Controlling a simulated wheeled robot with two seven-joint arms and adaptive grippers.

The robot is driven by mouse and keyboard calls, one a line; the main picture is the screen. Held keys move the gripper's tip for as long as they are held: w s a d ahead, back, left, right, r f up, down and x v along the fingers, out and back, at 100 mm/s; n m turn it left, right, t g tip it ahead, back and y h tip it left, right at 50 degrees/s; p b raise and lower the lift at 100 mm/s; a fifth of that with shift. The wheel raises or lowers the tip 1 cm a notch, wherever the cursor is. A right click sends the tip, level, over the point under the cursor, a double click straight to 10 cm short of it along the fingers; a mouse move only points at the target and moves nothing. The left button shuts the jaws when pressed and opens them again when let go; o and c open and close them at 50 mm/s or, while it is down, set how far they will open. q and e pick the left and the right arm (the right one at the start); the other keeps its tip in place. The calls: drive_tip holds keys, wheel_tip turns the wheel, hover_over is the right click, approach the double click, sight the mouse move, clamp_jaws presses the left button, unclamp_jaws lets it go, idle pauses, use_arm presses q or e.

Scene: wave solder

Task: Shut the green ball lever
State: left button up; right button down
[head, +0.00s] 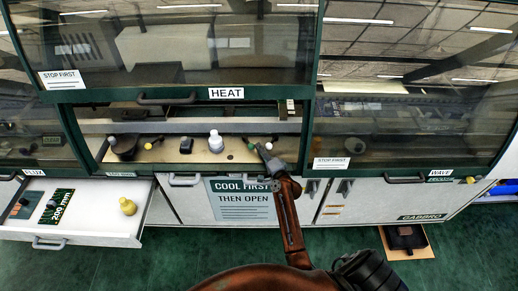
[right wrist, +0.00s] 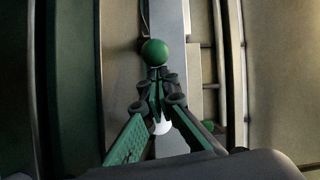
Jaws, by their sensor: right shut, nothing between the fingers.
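The green ball (right wrist: 155,52) of the lever shows in the right wrist view, just beyond my right gripper's fingertips (right wrist: 160,76). The fingers are closed together and hold nothing. I cannot tell whether they touch the ball. In the head view the small green ball (head: 250,146) is inside the HEAT opening, at the tip of my right gripper (head: 261,150). A white ball (right wrist: 161,128) shows between the finger bases in the wrist view, and a white ball (head: 268,146) is beside the gripper in the head view. The lever's stem is mostly hidden. My left gripper is not in view.
The HEAT sash (head: 180,98) is raised above the opening. Inside stand a white bottle (head: 216,141) and a dark block (head: 186,145). An open drawer (head: 85,240) at the left holds a yellow bottle (head: 128,206). A "COOL FIRST" sign (head: 242,200) hangs below the opening.

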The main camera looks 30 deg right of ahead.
drive_tip(key=shift+s+a+r+p, duration=0.1)
drive_tip(key=shift+a+p, duration=0.5)
drive_tip(key=shift+a, duration=0.3)
drive_tip(key=a+p, duration=0.1)
drive_tip(key=a, duration=0.1)
drive_tip(key=w+a+p, duration=0.1)
drive_tip(key=a, duration=0.1)
drive_tip(key=shift+a, duration=0.1)
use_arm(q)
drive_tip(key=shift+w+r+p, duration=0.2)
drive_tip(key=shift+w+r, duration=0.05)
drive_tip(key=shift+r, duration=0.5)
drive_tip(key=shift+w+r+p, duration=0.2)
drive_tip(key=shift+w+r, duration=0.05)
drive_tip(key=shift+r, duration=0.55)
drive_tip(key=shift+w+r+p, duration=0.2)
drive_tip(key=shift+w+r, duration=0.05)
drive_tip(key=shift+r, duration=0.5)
use_arm(e)
drive_tip(key=shift+w+a, duration=0.4)
drive_tip(key=shift+a, duration=0.3)
drive_tip(key=shift+w+a, duration=0.4)
drive_tip(key=shift+a, duration=0.3)
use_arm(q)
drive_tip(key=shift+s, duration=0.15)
